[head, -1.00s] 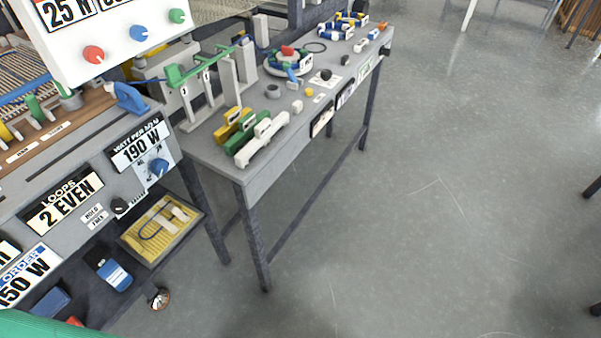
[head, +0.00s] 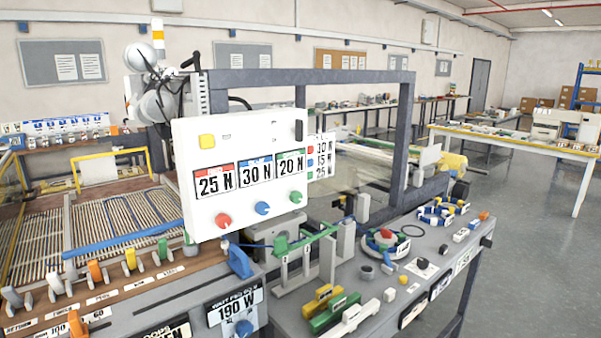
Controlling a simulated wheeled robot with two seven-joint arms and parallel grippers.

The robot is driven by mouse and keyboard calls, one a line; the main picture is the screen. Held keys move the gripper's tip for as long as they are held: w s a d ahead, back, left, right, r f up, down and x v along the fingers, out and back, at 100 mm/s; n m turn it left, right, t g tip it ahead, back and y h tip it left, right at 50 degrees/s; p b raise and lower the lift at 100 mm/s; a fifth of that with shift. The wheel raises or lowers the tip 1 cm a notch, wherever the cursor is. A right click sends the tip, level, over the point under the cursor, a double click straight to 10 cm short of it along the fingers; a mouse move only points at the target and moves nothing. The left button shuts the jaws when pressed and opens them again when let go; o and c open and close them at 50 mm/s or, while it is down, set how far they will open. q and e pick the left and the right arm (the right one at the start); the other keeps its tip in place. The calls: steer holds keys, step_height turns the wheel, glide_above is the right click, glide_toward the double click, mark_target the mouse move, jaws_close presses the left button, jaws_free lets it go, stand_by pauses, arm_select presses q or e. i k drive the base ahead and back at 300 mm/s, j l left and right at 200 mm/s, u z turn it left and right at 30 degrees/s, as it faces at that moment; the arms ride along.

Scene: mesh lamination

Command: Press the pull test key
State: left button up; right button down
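A white control panel (head: 246,185) stands upright in the middle of the head view. It shows three readouts, 25 N, 30 N and 20 N, with a red knob (head: 223,220), a blue knob (head: 262,208) and a green knob (head: 295,197) below them. I cannot read a pull test label on any key. Neither of my grippers shows in the head view.
A grey side bench (head: 458,247) at the right carries a green bracket (head: 306,242), yellow and green clamp-like blocks (head: 330,308) and a round fixture with a red top (head: 385,236). Left of the panel is a bed of wires (head: 110,220) with coloured levers. Open floor (head: 540,250) lies at right.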

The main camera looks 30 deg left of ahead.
mark_target(205, 141)
steer(key=u, duration=1.35)
